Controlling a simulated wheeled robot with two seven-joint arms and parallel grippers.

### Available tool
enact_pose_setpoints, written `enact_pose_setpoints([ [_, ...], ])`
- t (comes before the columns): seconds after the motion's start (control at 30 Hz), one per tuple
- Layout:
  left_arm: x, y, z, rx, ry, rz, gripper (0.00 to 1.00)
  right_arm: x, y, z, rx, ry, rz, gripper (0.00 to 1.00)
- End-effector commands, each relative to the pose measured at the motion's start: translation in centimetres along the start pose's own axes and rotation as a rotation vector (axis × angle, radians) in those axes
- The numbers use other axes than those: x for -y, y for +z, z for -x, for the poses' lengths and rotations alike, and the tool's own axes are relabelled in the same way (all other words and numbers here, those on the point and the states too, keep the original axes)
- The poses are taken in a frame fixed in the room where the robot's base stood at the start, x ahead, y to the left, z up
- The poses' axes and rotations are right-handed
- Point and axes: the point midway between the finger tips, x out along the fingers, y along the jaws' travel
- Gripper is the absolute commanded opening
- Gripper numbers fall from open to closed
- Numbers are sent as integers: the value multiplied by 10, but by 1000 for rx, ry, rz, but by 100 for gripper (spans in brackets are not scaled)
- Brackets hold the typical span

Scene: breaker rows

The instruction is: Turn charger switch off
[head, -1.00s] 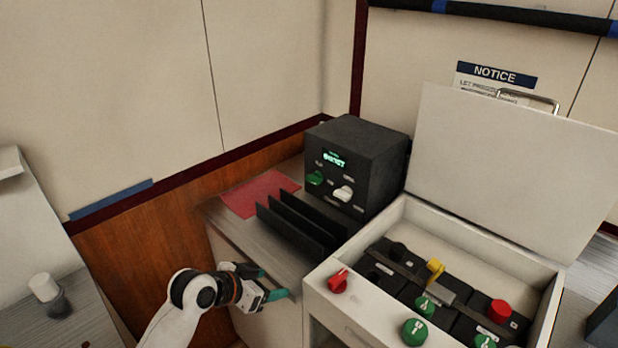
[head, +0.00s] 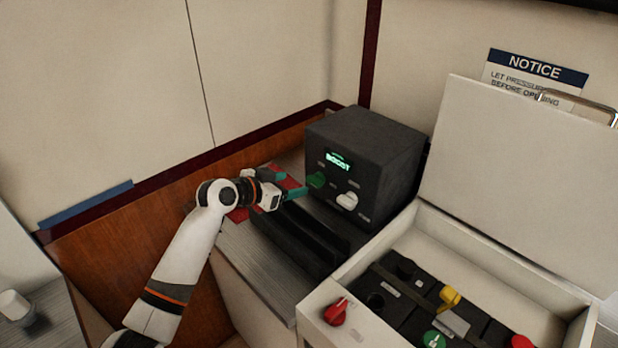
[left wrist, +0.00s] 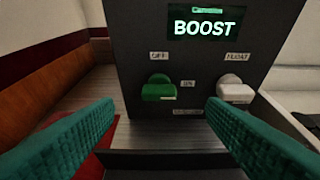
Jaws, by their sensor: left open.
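The charger (head: 365,160) is a dark box with a lit display reading BOOST, on the counter at the back. Its front has a green knob (head: 316,180) on the left and a white knob (head: 347,200) on the right. In the left wrist view the green knob (left wrist: 159,88) sits between OFF and ON labels, and the white knob (left wrist: 235,90) is under FLOAT. My left gripper (head: 300,188) is open with teal fingers, just in front of the green knob. In the wrist view its fingers (left wrist: 160,118) spread either side of that knob, not visibly touching it. My right gripper is not seen.
Black upright fins (head: 300,240) stand on the counter before the charger, by a red mat (head: 238,214). At right is an open white box (head: 400,255) with battery-like blocks, a red knob (head: 335,311) on its front and a raised lid (head: 520,180).

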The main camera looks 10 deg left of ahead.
Motion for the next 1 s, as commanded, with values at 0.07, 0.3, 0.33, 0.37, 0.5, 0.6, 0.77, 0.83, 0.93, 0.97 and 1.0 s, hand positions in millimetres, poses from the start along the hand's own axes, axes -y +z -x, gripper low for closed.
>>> enact_pose_setpoints([
  [0.07,1,2,-17,-1,-2,3,65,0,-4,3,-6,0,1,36],
  [0.3,1,1,-55,-1,-1,0,65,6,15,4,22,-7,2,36],
  [0.33,0,0,-58,-1,-1,1,65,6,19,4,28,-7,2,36],
  [0.37,1,0,-61,0,-1,1,65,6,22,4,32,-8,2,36],
  [0.5,0,0,-71,-1,-1,0,65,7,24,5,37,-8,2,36],
  [0.6,1,0,-74,-1,0,0,65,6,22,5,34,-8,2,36],
  [0.77,1,0,-75,-1,0,-1,65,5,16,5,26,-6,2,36],
  [0.83,1,0,-75,-1,0,-1,65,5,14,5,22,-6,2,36],
  [0.93,1,0,-75,-1,0,-1,57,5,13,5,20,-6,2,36],
  [0.97,1,0,-75,-1,0,-1,52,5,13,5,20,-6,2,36],
  [1.0,1,0,-74,-1,0,-1,46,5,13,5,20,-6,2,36],
])
